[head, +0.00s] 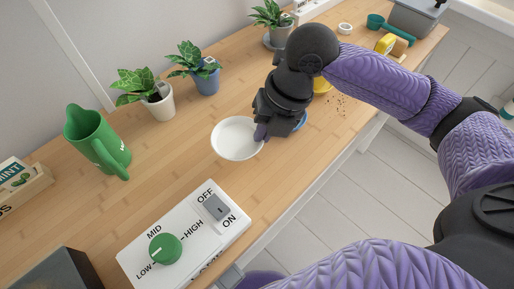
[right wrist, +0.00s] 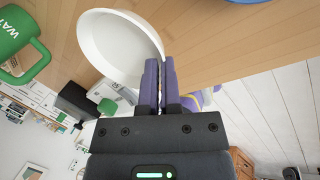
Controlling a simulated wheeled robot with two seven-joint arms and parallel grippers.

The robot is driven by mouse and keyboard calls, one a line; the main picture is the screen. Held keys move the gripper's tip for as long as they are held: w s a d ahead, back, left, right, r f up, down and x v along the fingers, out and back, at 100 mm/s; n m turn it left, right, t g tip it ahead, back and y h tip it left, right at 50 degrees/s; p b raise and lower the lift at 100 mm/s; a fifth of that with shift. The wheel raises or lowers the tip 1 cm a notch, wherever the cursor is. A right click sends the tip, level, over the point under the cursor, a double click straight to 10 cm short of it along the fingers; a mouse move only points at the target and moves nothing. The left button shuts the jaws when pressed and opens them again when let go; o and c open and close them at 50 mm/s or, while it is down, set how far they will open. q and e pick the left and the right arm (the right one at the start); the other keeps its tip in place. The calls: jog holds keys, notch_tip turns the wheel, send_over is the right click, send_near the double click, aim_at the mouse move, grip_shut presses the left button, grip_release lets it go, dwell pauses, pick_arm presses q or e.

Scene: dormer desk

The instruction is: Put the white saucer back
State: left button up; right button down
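The white saucer (head: 232,139) is over the middle of the wooden desk in the head view, its hollow side showing. My right gripper (head: 262,131) is at its right edge. In the right wrist view the two purple fingers (right wrist: 160,85) are close together on the rim of the saucer (right wrist: 122,42), so the gripper is shut on it. I cannot tell how far it is above the desk. A blue dish (head: 302,121) shows partly behind the right gripper; its edge also shows in the right wrist view (right wrist: 245,1). My left gripper is not in view.
A green watering can (head: 97,142) and potted plants (head: 158,103) (head: 206,80) stand at the back. A white control panel (head: 187,240) lies in front. A yellow item (head: 322,84) and dark crumbs (head: 343,103) are right of the gripper. Bare desk lies left of the saucer.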

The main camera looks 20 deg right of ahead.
aim_at(258, 156)
notch_tip(258, 156, down, 5)
jog(key=shift+r+b, duration=0.1)
jog(key=shift+b, duration=0.9)
jog(key=shift+r, duration=0.2)
jog(key=c, duration=0.8)
grip_release()
pick_arm(q)
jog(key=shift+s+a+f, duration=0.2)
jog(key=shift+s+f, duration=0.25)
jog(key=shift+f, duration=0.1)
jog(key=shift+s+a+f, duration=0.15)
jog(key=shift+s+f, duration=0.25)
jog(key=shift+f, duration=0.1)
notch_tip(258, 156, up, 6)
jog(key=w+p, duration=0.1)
jog(key=p, duration=0.5)
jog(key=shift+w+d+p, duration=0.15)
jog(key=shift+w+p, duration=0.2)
pick_arm(e)
jog(key=shift+v, duration=6.05)
